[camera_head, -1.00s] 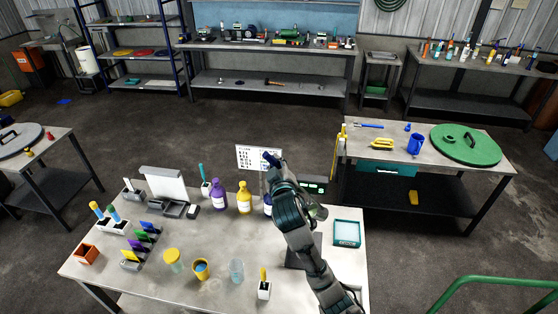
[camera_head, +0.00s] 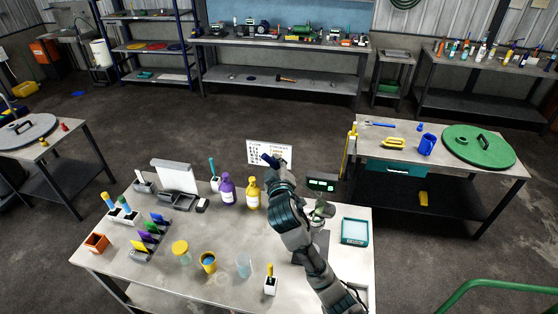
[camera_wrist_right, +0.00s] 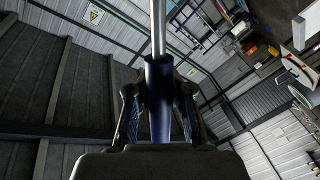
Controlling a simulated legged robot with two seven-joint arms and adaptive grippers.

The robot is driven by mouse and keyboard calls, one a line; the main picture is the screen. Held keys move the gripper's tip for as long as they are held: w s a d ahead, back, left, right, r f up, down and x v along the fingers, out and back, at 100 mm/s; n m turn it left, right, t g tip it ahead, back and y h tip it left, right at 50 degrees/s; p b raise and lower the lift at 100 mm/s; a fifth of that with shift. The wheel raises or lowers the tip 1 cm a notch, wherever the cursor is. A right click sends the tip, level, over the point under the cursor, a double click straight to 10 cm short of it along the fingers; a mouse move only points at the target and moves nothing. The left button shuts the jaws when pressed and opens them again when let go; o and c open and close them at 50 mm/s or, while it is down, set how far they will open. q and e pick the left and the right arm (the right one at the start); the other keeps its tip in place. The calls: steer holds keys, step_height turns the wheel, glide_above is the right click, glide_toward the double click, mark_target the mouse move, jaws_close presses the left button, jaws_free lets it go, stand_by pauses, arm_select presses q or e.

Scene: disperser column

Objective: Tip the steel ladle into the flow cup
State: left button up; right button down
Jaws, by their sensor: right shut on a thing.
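My right gripper (camera_head: 277,168) is above the back part of the near table, and its arm covers part of that table. In the right wrist view the right gripper (camera_wrist_right: 160,105) is shut on a dark blue handle with a bright steel shaft, the ladle (camera_wrist_right: 159,35). In the head view only the blue handle end of the ladle (camera_head: 268,159) shows; its bowl is not seen. I cannot make out the flow cup for certain; a greyish metal piece (camera_head: 321,210) beside the arm is partly hidden. My left gripper is not in view.
A purple bottle (camera_head: 228,190) and a yellow bottle (camera_head: 253,194) stand left of the arm. A yellow-lidded jar (camera_head: 181,250), a blue-and-yellow cup (camera_head: 208,263) and a clear beaker (camera_head: 243,266) stand at the front. A teal-edged tray (camera_head: 355,232) lies right. A lit display (camera_head: 321,185) stands behind.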

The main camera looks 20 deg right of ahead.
steer(key=w+a+f+n+b, duration=0.2)
steer(key=a+f+n, duration=0.5)
steer(key=a+f, duration=0.5)
steer(key=shift+w+f+h, duration=0.3)
steer(key=shift+w+f, duration=0.3)
steer(key=shift+f, duration=0.85)
stand_by(3.4)
steer(key=shift+a+f+n, duration=0.1)
steer(key=shift+a+n, duration=0.05)
steer(key=shift+n, duration=0.15)
stand_by(0.9)
